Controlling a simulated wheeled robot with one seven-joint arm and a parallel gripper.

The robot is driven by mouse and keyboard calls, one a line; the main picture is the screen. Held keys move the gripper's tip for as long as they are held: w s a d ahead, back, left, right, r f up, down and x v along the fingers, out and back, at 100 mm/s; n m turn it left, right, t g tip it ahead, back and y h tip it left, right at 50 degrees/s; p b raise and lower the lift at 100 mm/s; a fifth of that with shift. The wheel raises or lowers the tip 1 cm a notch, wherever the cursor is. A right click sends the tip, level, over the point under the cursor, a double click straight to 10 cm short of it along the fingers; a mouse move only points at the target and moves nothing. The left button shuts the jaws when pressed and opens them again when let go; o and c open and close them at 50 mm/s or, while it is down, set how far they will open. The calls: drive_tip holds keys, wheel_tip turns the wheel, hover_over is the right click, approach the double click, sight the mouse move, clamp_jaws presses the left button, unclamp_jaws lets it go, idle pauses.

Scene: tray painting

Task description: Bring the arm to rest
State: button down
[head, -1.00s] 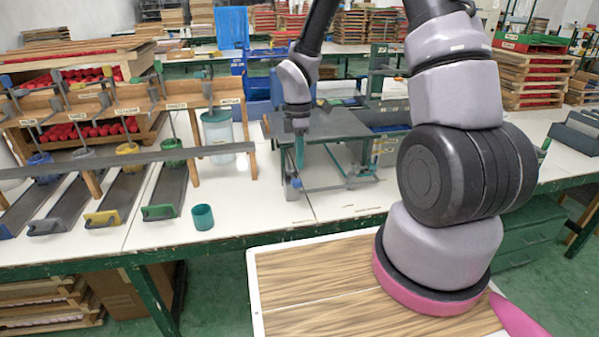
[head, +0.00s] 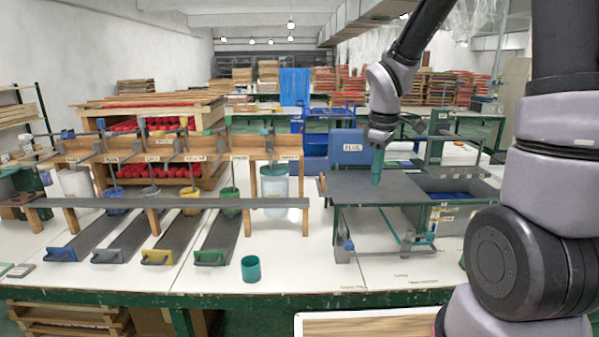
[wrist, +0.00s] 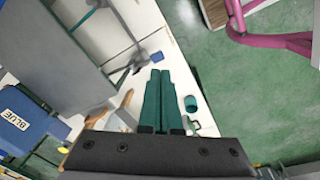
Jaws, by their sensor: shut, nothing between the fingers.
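My gripper (head: 377,168) hangs from my arm in the head view, pointing down above the grey-topped stand on the white table. In the wrist view, the two green fingers of my gripper (wrist: 160,80) lie side by side, shut with nothing between them. The grey plate of the stand (head: 400,189) is just below the fingertips in the head view; I cannot tell the exact gap.
A green cup (head: 251,268) stands on the white table (head: 300,262), left of the stand. A wooden rack (head: 165,151) with several coloured-handled trays fills the left. A blue bin labelled BLUE (head: 352,147) is behind my gripper. Green floor (wrist: 238,110) shows in the wrist view.

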drive_tip(key=s+d+r+m+t+y, duration=0.1)
drive_tip(key=s+d+r+m+t, duration=0.1)
drive_tip(key=s+r+m, duration=0.5)
drive_tip(key=s+d+r+m+t+y, duration=0.1)
drive_tip(key=s+d+r+m+t, duration=0.1)
drive_tip(key=s+r+m+t, duration=0.2)
drive_tip(key=s+r+m, duration=0.3)
drive_tip(key=r+m, duration=0.1)
drive_tip(key=r, duration=0.3)
drive_tip(key=shift+s+r, duration=0.3)
drive_tip(key=shift+r, duration=0.1)
drive_tip(key=shift+w, duration=0.1)
